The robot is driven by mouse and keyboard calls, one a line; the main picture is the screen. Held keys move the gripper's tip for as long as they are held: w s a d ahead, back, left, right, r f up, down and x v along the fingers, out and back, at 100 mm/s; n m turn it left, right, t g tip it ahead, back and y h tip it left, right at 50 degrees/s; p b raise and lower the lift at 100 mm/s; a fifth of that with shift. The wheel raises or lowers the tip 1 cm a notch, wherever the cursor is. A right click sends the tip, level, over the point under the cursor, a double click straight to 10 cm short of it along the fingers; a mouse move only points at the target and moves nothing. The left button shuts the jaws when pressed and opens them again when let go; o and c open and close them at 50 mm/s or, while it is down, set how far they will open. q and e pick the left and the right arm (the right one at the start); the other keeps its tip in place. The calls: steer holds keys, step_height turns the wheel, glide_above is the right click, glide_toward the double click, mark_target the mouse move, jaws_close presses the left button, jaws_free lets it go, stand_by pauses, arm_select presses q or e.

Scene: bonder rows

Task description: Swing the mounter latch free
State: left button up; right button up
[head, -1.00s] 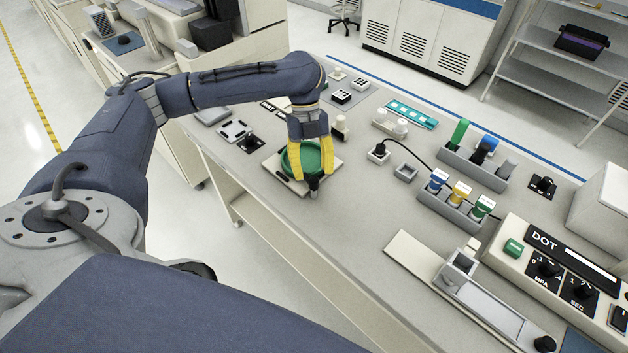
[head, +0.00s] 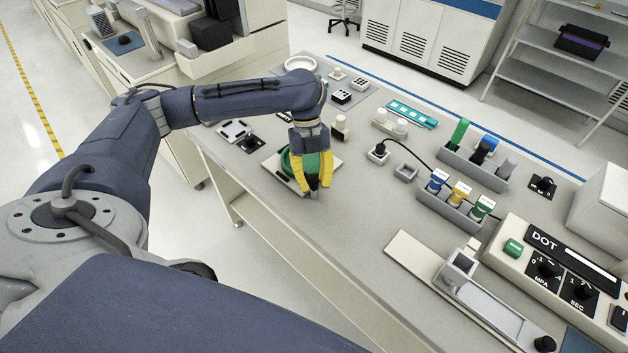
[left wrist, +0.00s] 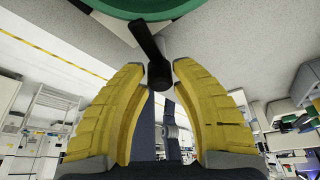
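The mounter latch is a green round part with a black lever; the green disc (head: 289,160) lies on a pale plate on the bench, partly behind my left gripper. The lever's black knob (head: 314,184) points toward the bench's front edge. My left gripper (head: 314,187) reaches down over it, with one yellow finger on each side of the knob. In the left wrist view the knob (left wrist: 160,76) sits between the two fingertips (left wrist: 160,72), which appear to meet its sides. The green rim (left wrist: 150,10) shows at the top there. My right gripper is not in view.
A black plug socket (head: 377,152) and a grey square holder (head: 405,172) stand right of the latch. A rack with blue, yellow and green blocks (head: 458,203) lies further right. The DOT control box (head: 520,262) is at lower right. The bench in front of the latch is clear.

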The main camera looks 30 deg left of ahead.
arm_select(q)
jaws_close()
steer(key=shift+n, duration=0.3)
steer(key=n+t+h, duration=0.1)
steer(key=n, duration=0.4)
steer(key=n+t, duration=0.1)
steer(key=n, duration=0.1)
steer(key=shift+d+t, duration=0.1)
steer(key=shift+t, duration=0.2)
steer(key=n+t, duration=0.1)
steer(key=n, duration=0.1)
steer(key=n+t, duration=0.1)
steer(key=n, duration=0.2)
steer(key=shift+n, duration=0.3)
steer(key=shift+w+n+t+y, duration=0.1)
steer(key=shift+n+t+y, duration=0.45)
steer(key=shift+n, duration=1.45)
steer(key=shift+t, duration=0.25)
